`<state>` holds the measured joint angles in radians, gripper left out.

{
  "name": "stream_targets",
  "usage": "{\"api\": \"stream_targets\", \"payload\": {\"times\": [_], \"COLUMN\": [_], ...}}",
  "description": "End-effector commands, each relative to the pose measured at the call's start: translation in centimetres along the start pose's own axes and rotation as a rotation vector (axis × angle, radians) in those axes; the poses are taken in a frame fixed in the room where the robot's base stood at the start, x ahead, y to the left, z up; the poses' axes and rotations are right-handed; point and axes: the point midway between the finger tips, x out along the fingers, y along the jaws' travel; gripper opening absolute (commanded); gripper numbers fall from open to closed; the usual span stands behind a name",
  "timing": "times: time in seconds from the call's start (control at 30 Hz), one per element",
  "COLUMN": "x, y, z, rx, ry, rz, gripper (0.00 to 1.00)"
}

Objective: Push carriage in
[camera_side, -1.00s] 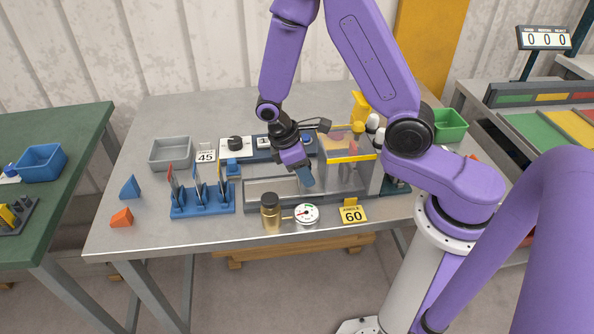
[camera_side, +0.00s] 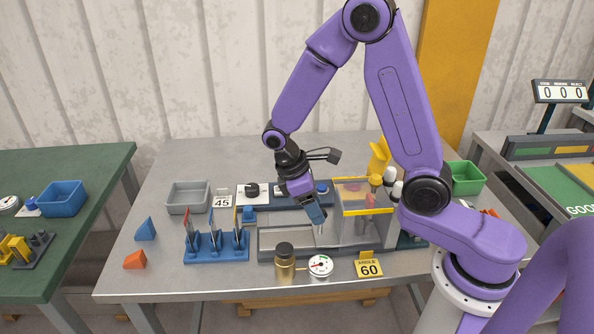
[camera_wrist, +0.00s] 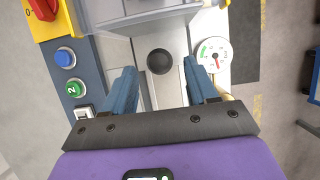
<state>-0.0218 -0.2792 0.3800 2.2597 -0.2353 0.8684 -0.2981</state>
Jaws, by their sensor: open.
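The panel bender has a long grey bed (camera_side: 275,241) on the table, with a clear guard and yellow bar (camera_side: 368,211) at its right end. The carriage shows in the wrist view as a pale grey strip with a round black knob (camera_wrist: 160,61). My gripper (camera_side: 317,219) is over the bed, just left of the guard. Its blue fingers are open and apart, one on each side of the knob in the wrist view. I cannot tell whether they touch anything. The gripper hides part of the bed in the side view.
A blue rack (camera_side: 215,246) with upright plates is at left. Blue button (camera_wrist: 65,58) and green button (camera_wrist: 75,89) sit on a side panel.

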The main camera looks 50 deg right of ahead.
Motion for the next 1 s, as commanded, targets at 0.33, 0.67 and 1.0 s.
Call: {"api": "stream_targets", "payload": {"times": [0.33, 0.67, 1.0], "x": [-7.4, -11.3, -11.6], "y": [0.1, 0.0, 0.0], "z": [-0.1, 0.1, 0.1], "rx": [0.001, 0.001, 0.001], "ry": [0.003, -0.003, -0.004], "rz": [0.002, -0.001, -0.002], "gripper": [0.58, 0.58, 0.58]}}
